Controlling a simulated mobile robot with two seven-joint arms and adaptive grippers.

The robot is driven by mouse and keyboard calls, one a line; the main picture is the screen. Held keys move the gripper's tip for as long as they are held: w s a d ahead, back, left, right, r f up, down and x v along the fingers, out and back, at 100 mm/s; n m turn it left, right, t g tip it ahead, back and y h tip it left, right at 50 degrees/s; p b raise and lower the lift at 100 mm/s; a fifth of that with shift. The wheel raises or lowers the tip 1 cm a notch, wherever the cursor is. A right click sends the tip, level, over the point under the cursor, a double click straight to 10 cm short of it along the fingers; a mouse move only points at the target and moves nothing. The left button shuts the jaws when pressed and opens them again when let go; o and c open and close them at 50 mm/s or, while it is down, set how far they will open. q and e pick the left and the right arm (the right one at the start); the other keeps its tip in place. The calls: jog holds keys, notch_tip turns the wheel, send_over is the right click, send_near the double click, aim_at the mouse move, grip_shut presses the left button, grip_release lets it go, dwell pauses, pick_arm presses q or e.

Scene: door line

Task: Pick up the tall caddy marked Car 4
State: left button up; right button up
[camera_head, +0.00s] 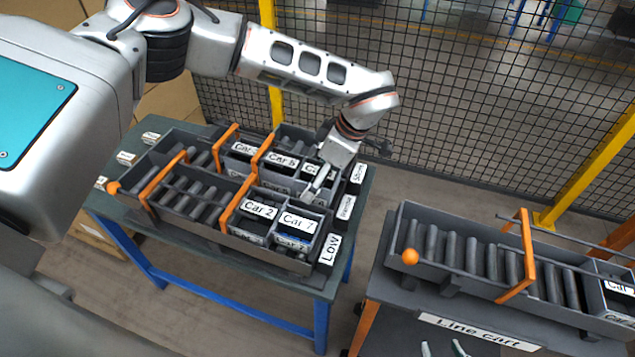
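No label clearly reads Car 4. A caddy (312,169) at the right end of the middle lane shows only a leading "C"; my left gripper hides the rest. My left gripper (319,182) points down at this caddy from above. Whether its fingers are apart, or touch the caddy, I cannot tell. Beside it in that lane stand a caddy that looks like Car 5 or 6 (282,159) and another Car caddy (243,148). Car 2 (258,209) and Car 7 (298,222) stand in the near lane, marked LOW. My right gripper (442,349) shows two separated fingertips at the bottom edge.
The roller lanes sit on a blue-legged table (235,278) with orange bars across them. A line cart (400,300) at right has a roller lane, an orange bar (527,250) and a caddy (618,287) at the right edge. A mesh fence (460,110) stands behind.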

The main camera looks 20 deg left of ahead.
pick_arm(q)
jog(key=shift+c, duration=0.4)
jog(key=c, duration=1.2)
jog(key=shift+c, duration=1.2)
jog(key=shift+r, duration=0.1)
